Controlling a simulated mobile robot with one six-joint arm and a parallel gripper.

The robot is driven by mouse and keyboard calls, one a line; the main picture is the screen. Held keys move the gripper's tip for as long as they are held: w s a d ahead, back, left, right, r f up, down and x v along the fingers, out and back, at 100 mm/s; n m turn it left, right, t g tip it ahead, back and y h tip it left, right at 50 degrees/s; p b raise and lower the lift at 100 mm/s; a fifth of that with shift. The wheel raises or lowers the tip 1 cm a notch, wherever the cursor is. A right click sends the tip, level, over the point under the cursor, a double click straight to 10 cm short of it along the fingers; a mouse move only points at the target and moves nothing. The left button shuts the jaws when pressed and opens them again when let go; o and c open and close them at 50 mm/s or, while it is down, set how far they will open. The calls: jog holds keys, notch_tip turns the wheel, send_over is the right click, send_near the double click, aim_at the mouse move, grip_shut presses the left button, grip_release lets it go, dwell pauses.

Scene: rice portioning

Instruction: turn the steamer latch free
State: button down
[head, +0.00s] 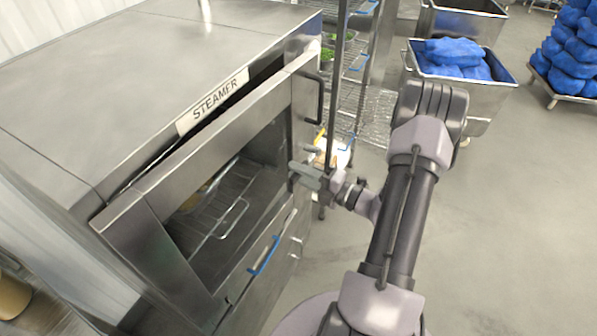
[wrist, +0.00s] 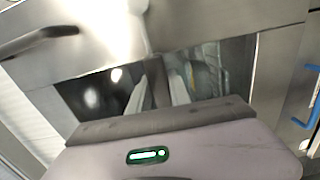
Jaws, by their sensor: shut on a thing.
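The steamer (head: 213,98) fills the left of the head view, its name plate on the front top edge. Its framed window door (head: 130,222) stands slightly out from the body, with a dark gap along the top. My gripper (head: 303,173) is at the door's right edge, below the black handle (head: 320,97). In the wrist view my gripper (wrist: 160,90) has its two pale fingers on either side of a dark, narrow bar, which looks like the latch (wrist: 155,72). It is shut on this. In the head view the fingers mostly hide the latch.
A wire rack (head: 365,70) stands behind the steamer's right side. Metal carts, one with blue bags (head: 455,62), stand at the back right. A blue handle (head: 263,257) is on the lower front. The floor (head: 520,230) at right is clear.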

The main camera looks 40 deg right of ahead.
jog(key=shift+r, duration=0.1)
jog(key=c, duration=1.2)
grip_release()
jog(key=v, duration=1.7)
jog(key=shift+s+p, duration=0.2)
jog(key=shift+p, duration=0.25)
